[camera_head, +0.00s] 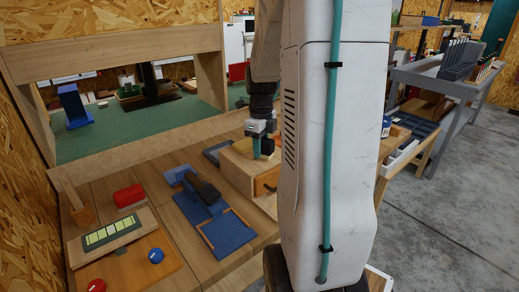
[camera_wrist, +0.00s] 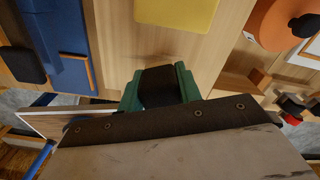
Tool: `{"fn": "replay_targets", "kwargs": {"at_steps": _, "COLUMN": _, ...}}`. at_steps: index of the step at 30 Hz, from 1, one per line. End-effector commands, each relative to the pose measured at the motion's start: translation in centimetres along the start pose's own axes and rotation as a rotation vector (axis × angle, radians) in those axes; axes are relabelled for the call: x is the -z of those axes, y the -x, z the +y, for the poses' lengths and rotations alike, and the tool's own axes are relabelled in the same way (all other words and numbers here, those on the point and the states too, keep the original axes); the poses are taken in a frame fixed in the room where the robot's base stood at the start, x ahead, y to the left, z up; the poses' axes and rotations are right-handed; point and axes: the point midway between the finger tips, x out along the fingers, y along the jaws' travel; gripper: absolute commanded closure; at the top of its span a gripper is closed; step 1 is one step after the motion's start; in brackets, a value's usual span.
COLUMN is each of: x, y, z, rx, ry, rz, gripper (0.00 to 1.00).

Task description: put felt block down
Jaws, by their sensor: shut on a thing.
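My gripper (camera_wrist: 160,88) shows in the wrist view with green fingers on both sides of a dark block, which I take to be the felt block (camera_wrist: 159,86). The fingers are shut on it. In the head view my gripper (camera_head: 257,148) points down over the light wooden box (camera_head: 238,168), just left of my white arm. The block is too small to make out there. Whether it touches the wood below cannot be told.
A blue board (camera_head: 215,222) with a dark tool lies left of the box. A red case (camera_head: 129,195), a panel with pale green cells (camera_head: 112,231) and a blue knob (camera_head: 155,256) are farther left. A yellow pad (camera_wrist: 176,10) and an orange round thing (camera_wrist: 275,22) show in the wrist view.

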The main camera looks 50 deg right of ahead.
Motion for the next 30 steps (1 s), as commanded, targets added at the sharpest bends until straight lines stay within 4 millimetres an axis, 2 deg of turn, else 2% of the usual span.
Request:
{"fn": "replay_targets", "kwargs": {"at_steps": 3, "x": 0.0, "y": -1.0, "z": 0.0, "rx": 0.0, "ry": 0.0, "rz": 0.0, "gripper": 0.91}}
{"fn": "replay_targets", "kwargs": {"at_steps": 13, "x": 0.0, "y": -1.3, "z": 0.0, "rx": 0.001, "ry": 0.001, "rz": 0.0, "gripper": 0.91}}
{"fn": "replay_targets", "kwargs": {"at_steps": 14, "x": 0.0, "y": -1.4, "z": 0.0, "rx": 0.001, "ry": 0.001, "rz": -0.001, "gripper": 0.63}}
{"fn": "replay_targets", "kwargs": {"at_steps": 16, "x": 0.0, "y": -1.3, "z": 0.0, "rx": 0.001, "ry": 0.001, "rz": -0.001, "gripper": 0.44}}
{"fn": "replay_targets", "kwargs": {"at_steps": 25, "x": 0.0, "y": -1.2, "z": 0.0, "rx": 0.001, "ry": 0.001, "rz": -0.001, "gripper": 0.44}}
{"fn": "replay_targets", "kwargs": {"at_steps": 30, "x": -0.1, "y": 0.5, "z": 0.0, "rx": 0.004, "ry": 0.0, "rz": -0.003, "gripper": 0.44}}
